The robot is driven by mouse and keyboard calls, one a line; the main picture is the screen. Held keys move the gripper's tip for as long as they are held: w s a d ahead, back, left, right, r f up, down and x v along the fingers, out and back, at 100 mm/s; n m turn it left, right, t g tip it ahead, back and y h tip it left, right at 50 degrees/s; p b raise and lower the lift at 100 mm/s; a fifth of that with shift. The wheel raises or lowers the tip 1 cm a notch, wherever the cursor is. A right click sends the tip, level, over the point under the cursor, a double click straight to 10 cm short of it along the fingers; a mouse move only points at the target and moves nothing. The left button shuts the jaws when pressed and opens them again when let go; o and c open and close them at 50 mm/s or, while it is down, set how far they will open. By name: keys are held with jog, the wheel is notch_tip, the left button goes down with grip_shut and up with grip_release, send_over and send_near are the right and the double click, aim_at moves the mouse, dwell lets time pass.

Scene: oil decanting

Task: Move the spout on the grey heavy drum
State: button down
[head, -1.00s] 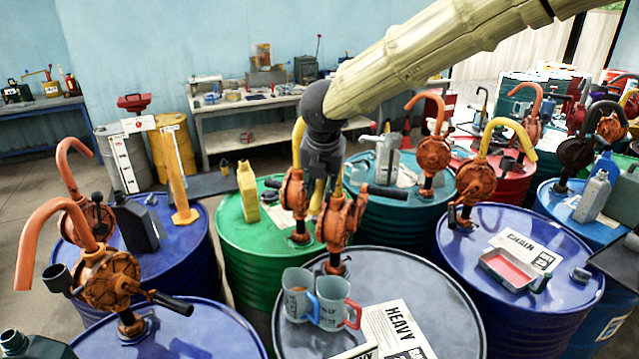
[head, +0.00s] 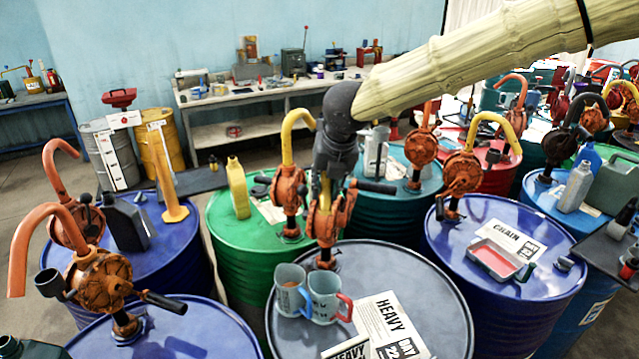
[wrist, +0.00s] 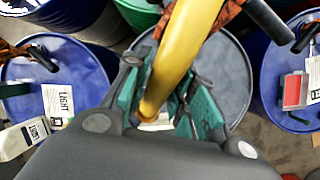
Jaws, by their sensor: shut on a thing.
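The grey heavy drum (head: 430,290) stands at the front centre of the head view, its lid bearing a HEAVY label (head: 392,325). An orange rotary pump (head: 325,222) stands at the lid's far edge. My gripper (head: 328,172) is above this pump and hides most of its spout in the head view. In the wrist view the yellow curved spout (wrist: 182,50) passes between the teal fingers of my gripper (wrist: 163,95), which are shut on it. The spout's open end points down over the lid.
Two measuring jugs, one with a blue handle (head: 290,290) and one with a red handle (head: 325,298), stand on the grey lid near the pump. The green drum (head: 228,235) with its own pump (head: 288,190) is close behind left. The blue chain drum (head: 500,280) stands right.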

jog(key=shift+a+r, duration=0.1)
jog(key=shift+r, duration=0.25)
jog(key=c, duration=1.5)
grip_release()
jog(key=o, duration=0.3)
jog(key=shift+s, duration=0.15)
jog(key=shift+o, duration=0.2)
jog(key=shift+s+r, duration=0.1)
jog(key=shift+s, duration=0.1)
jog(key=shift+w+f, duration=0.2)
jog(key=shift+f, duration=0.05)
jog(key=v, duration=1.2)
jog(key=shift+s, duration=0.2)
